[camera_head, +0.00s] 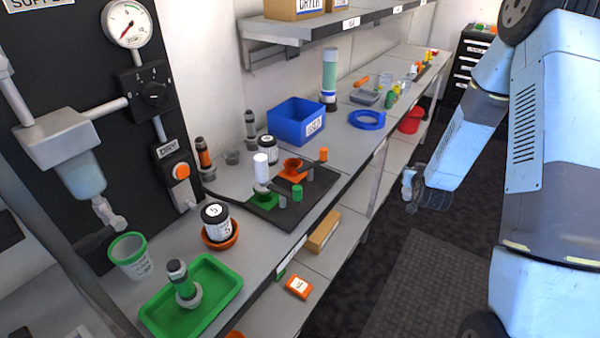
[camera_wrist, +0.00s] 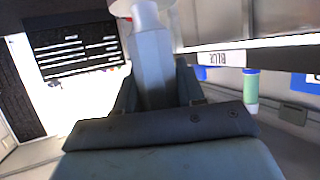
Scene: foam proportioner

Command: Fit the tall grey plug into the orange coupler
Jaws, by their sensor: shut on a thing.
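My gripper (camera_head: 420,191) is out over the aisle floor, right of the bench and apart from it. It is shut on the tall grey plug (camera_wrist: 151,62), a faceted grey shaft with a paler, wider end, upright in the wrist view. The plug (camera_head: 408,183) looks small and pale in the head view. The orange coupler (camera_head: 292,170) stands on a black board (camera_head: 318,186) on the bench, its orange cup open at the top. My gripper (camera_wrist: 155,100) hides the plug's lower part in the wrist view.
A green coupler (camera_head: 263,200) with a white cylinder (camera_head: 262,168) above it is beside the orange one. A blue bin (camera_head: 295,123), a green tray (camera_head: 205,300) and a black-and-white jar (camera_head: 215,218) crowd the bench. A shelf (camera_head: 320,30) overhangs behind. The aisle floor is clear.

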